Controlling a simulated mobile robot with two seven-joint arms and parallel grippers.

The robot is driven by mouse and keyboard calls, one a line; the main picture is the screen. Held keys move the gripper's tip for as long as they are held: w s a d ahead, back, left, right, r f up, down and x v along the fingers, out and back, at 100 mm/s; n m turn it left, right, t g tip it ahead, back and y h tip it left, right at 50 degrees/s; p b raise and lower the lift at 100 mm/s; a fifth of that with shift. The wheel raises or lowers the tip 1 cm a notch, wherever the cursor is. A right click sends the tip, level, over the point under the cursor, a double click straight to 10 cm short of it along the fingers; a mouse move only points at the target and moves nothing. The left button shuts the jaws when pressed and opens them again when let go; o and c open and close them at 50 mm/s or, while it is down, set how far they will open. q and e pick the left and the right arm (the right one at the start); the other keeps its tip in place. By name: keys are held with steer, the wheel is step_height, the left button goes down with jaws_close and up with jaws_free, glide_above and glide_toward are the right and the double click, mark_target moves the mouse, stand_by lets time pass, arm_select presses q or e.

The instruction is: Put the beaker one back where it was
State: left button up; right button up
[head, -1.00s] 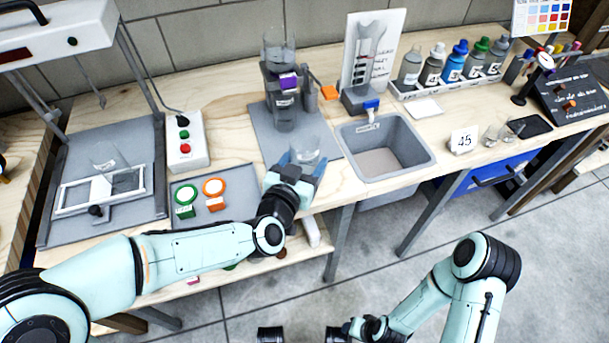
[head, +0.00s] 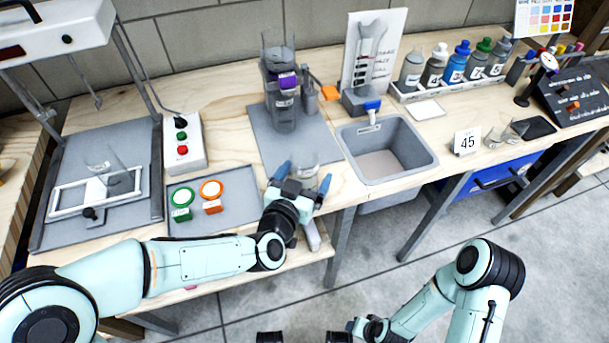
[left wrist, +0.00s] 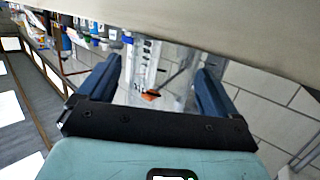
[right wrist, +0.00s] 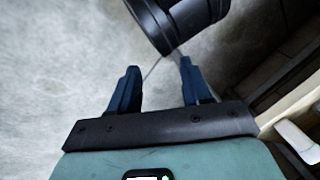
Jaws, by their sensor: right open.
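A clear glass beaker (head: 307,160) stands upright at the front edge of the grey mat, just beyond my left gripper. My left gripper (head: 304,178) is open, its blue fingers spread to either side of the beaker's near side with no visible contact. In the left wrist view, the left gripper's fingers (left wrist: 160,72) are apart, with clear glass showing between them. My right gripper (right wrist: 157,66) is open and empty above the floor. Another clear glass vessel (head: 106,160) stands in the frame at the left.
A dark stand with a tall clear cylinder (head: 279,60) is at the back of the grey mat (head: 262,140). The sink (head: 400,165) is right of the mat. A tray (head: 240,200) with coloured rings is at the left. Small glassware (head: 508,133) stands beyond the 45 card (head: 467,142).

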arm_select(q)
steer(key=shift+r, duration=0.2)
steer(key=shift+s+a+r, duration=0.15)
steer(key=shift+s, duration=0.15)
steer(key=b+v, duration=0.1)
steer(key=v, duration=1)
arm_select(e)
steer(key=shift+w+d+f+t, duration=0.15)
steer(key=shift+w+d+f, duration=0.15)
steer(key=shift+w, duration=0.15)
steer(key=shift+w+d+f+t, duration=0.15)
steer(key=shift+w+f, duration=0.15)
steer(key=shift+w, duration=0.15)
arm_select(q)
steer(key=shift+s+a, duration=0.1)
steer(key=shift+s, duration=0.05)
arm_select(e)
steer(key=shift+s, duration=0.1)
